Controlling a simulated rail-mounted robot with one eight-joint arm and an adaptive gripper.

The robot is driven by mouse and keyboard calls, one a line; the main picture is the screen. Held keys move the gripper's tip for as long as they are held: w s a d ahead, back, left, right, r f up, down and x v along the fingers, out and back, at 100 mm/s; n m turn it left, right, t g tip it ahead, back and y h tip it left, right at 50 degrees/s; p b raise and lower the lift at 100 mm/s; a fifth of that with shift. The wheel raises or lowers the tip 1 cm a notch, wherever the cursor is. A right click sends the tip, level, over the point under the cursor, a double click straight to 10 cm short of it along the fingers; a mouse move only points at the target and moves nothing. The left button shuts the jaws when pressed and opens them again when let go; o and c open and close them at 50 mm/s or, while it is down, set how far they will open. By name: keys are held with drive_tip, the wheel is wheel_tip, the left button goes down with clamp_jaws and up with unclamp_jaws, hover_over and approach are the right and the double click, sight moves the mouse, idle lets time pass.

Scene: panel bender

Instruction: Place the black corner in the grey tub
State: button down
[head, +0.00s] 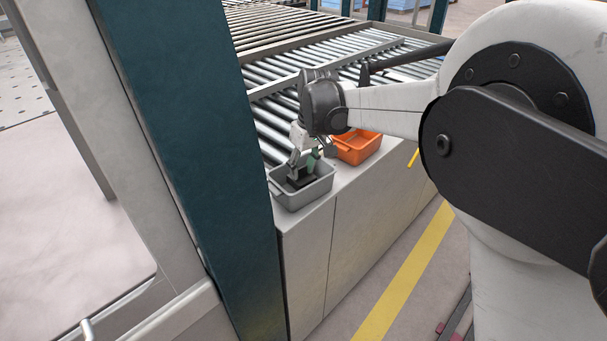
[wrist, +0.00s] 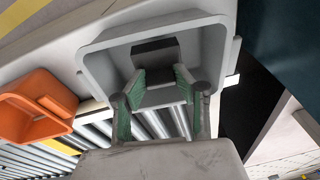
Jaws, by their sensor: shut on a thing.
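The grey tub (head: 318,190) stands on the pale ledge at the near end of the rollers. My gripper (head: 304,169) reaches down into it from above. In the wrist view the fingers of my gripper (wrist: 160,72), with green pads, point into the grey tub (wrist: 213,62). They are shut on the black corner (wrist: 156,48), a small dark piece at the fingertips. The black corner also shows as a dark patch inside the tub in the head view (head: 299,183). Whether it touches the tub floor I cannot tell.
An orange tub (head: 357,150) stands behind the grey one on the same ledge (head: 322,208). The roller conveyor (head: 270,130) runs alongside both tubs. A dark teal post (head: 205,150) rises close to the left of the grey tub.

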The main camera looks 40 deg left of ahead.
sight(309, 179)
drive_tip(key=shift+f, duration=1.25)
drive_tip(key=shift+f, duration=0.15)
drive_tip(key=c, duration=1.3)
unclamp_jaws()
drive_tip(key=r, duration=0.4)
drive_tip(key=d+r, duration=0.1)
drive_tip(key=r, duration=0.7)
drive_tip(key=shift+w+d+r, duration=0.1)
drive_tip(key=shift+w+d, duration=0.1)
drive_tip(key=shift+d, duration=0.2)
drive_tip(key=shift+d, duration=0.1)
